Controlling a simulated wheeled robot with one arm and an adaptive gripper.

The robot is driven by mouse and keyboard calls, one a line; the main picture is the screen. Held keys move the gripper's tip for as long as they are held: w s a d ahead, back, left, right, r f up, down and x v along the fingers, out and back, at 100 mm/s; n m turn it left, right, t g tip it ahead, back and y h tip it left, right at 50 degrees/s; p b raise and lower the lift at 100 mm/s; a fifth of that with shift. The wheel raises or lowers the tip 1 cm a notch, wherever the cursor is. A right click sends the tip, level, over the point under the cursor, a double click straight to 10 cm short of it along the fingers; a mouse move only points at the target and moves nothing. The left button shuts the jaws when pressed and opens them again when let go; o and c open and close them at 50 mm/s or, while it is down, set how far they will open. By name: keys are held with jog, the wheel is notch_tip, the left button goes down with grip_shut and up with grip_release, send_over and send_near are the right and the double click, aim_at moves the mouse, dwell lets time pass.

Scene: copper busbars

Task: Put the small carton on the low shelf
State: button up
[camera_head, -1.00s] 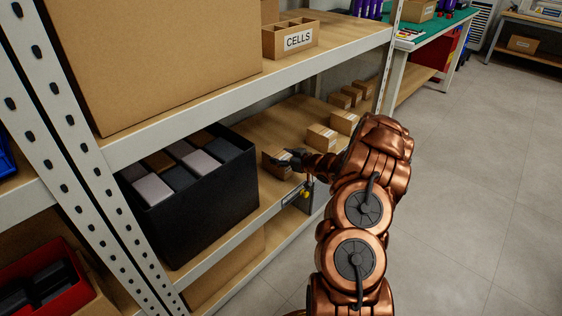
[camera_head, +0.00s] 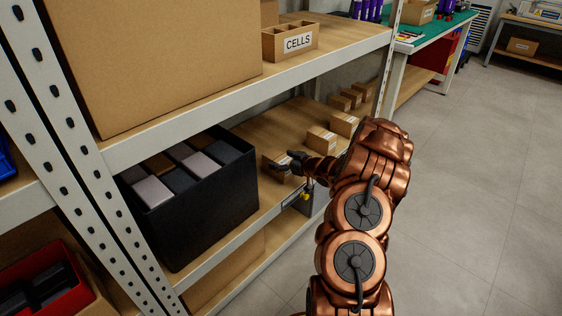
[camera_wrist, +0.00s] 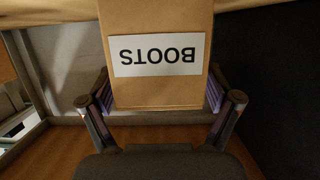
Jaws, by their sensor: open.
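The small carton (camera_head: 276,166) is brown and sits on the wooden low shelf (camera_head: 262,132), near its front edge. In the wrist view the carton (camera_wrist: 155,92) bears a white label reading BOOTS, upside down in the picture. My gripper (camera_head: 295,163) is at the carton's right side in the head view. In the wrist view the open fingers of my gripper (camera_wrist: 160,98) stand to either side of the carton's near end. The purple pads look very close to its sides; I cannot tell whether they touch. My gripper hides part of the carton in the head view.
A black bin (camera_head: 205,205) with several boxes stands left of the carton on the same shelf. Several small cartons (camera_head: 321,139) line the shelf beyond. The upper shelf (camera_head: 340,40) overhangs, holding a CELLS box (camera_head: 290,42). The floor (camera_head: 470,200) at right is clear.

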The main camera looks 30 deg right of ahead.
jog(key=shift+s+r, duration=0.15)
jog(key=shift+r, duration=0.05)
jog(key=p+v, duration=0.3)
jog(key=v, duration=0.8)
jog(key=shift+s, duration=0.35)
jog(key=s+a+r+m+g+h, duration=0.2)
jog(key=s+a+r+g+h, duration=0.2)
jog(key=a+r+g+h, duration=0.3)
jog(key=s+a+r+g+y, duration=0.1)
jog(key=s+a+r+g, duration=0.1)
jog(key=s+a, duration=0.7)
jog(key=s+a+r+g+y, duration=0.1)
jog(key=s+a+r+g, duration=0.2)
jog(key=s+a, duration=0.6)
jog(key=s+a+r+g+y, duration=0.2)
jog(key=s+a+g, duration=0.4)
jog(key=s, duration=1)
jog(key=a+r, duration=0.1)
jog(key=a, duration=0.2)
jog(key=shift+s, duration=0.35)
jog(key=shift+r, duration=0.15)
